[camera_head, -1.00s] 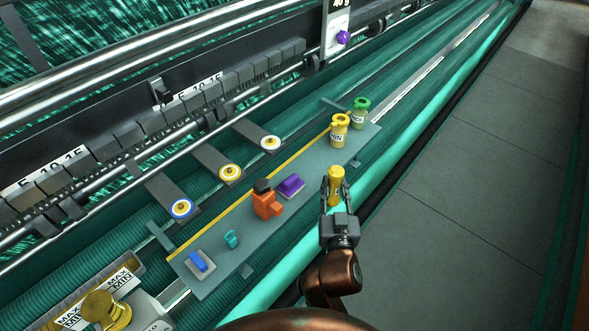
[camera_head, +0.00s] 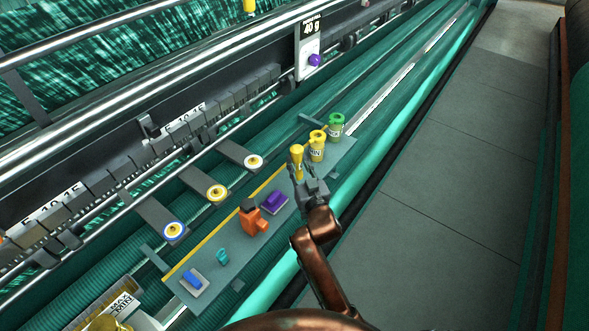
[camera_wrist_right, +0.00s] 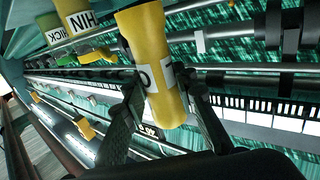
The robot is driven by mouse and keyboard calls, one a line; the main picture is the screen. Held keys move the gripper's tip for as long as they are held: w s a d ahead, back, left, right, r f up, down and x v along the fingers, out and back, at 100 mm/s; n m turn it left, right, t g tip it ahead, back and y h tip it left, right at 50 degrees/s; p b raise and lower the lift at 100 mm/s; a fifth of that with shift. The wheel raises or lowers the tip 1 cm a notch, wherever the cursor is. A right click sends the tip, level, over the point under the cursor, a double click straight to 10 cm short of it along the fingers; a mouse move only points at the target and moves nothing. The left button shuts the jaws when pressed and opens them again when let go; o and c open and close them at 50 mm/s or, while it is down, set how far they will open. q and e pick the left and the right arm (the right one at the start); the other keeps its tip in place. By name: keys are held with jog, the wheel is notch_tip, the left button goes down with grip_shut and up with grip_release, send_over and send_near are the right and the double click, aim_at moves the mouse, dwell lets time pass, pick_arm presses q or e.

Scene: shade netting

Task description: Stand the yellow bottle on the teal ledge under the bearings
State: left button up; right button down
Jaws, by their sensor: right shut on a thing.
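My right gripper (camera_head: 303,178) is shut on the yellow bottle (camera_head: 297,158), beside the yellow pot near the far end of the teal ledge (camera_head: 240,245). In the right wrist view the yellow bottle (camera_wrist_right: 153,68) sits between both fingers, tilted in the picture, with a white label partly hidden by them. I cannot tell how far its base is above the ledge. The bearings are a blue-ringed one (camera_head: 174,230), a yellow one (camera_head: 216,192) and a white one (camera_head: 253,161), on dark arms along the ledge's left side. My left gripper is out of view.
A yellow pot (camera_head: 317,147) and a green pot (camera_head: 336,125) stand at the ledge's far end. An orange device (camera_head: 252,221), a purple object (camera_head: 274,202), a teal cup (camera_head: 222,257) and a blue block (camera_head: 193,277) occupy it nearer. The grey floor (camera_head: 450,190) is clear.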

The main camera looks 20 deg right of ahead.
aim_at(295, 163)
jog(key=shift+w+f, duration=1.05)
jog(key=shift+f, duration=0.1)
jog(key=shift+w+f, duration=0.25)
jog(key=shift+f, duration=0.05)
notch_tip(295, 163, down, 2)
jog(key=shift+f, duration=0.55)
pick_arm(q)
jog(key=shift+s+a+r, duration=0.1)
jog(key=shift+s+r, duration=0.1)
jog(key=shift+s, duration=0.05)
pick_arm(e)
jog(key=shift+f, duration=0.1)
jog(key=c, duration=2)
grip_release()
jog(key=shift+f, duration=0.2)
jog(key=o, duration=0.4)
jog(key=shift+r, duration=0.1)
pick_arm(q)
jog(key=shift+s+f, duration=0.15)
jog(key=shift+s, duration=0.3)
